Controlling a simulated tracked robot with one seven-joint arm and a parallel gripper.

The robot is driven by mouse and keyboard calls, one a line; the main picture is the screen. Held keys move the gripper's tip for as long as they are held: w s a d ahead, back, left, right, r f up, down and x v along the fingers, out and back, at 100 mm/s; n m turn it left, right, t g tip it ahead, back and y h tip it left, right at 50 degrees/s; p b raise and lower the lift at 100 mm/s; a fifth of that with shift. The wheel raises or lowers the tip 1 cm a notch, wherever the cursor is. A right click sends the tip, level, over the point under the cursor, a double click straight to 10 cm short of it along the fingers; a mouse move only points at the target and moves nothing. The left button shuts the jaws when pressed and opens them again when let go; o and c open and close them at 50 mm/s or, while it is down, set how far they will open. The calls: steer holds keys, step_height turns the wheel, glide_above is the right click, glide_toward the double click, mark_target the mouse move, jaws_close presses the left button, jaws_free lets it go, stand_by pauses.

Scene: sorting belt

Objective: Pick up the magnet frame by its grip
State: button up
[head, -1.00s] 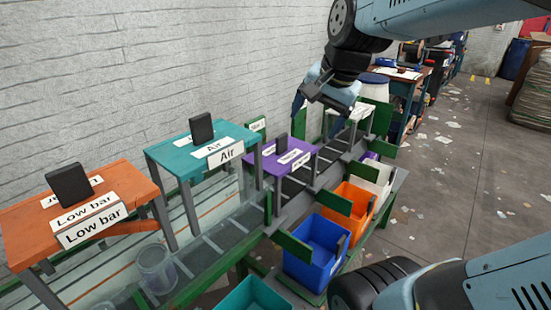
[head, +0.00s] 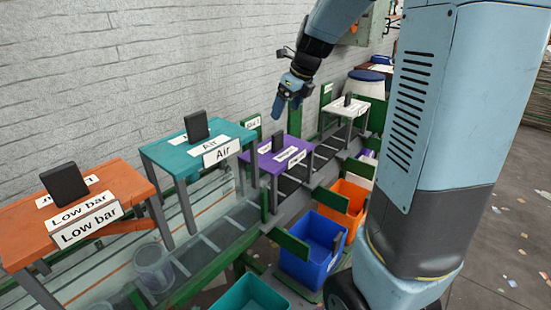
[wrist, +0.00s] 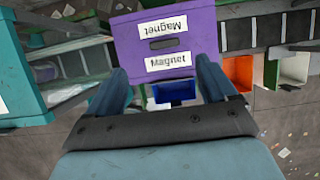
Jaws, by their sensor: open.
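The magnet frame is a purple table-like stand (head: 264,161) over the belt in the head view, with white labels and a dark upright grip (head: 278,141) on top. In the wrist view the purple frame (wrist: 205,28) fills the upper middle, with two labels reading "Magnet" and the dark grip (wrist: 163,44) between them, seen from above. My gripper (head: 277,112) hangs above the purple frame in the head view, apart from it. In the wrist view its two fingers (wrist: 163,75) are spread with nothing between them, below the grip in the picture.
A teal "Air" frame (head: 160,150) and an orange "Low bar" frame (head: 120,180) stand to the left, a white frame (head: 338,122) to the right. Blue (head: 300,268) and orange (head: 334,218) bins sit beside the belt. A clear cup (head: 153,268) stands at the front.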

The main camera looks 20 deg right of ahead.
mark_target(279, 133)
steer(key=x, duration=0.8)
steer(key=shift+d, duration=0.15)
steer(key=shift+d+x, duration=0.15)
steer(key=shift+x, duration=1.2)
steer(key=shift+d+x, duration=0.2)
steer(key=shift+x, duration=1.15)
steer(key=shift+s+f, duration=0.1)
steer(key=shift+c, duration=0.3)
jaws_close()
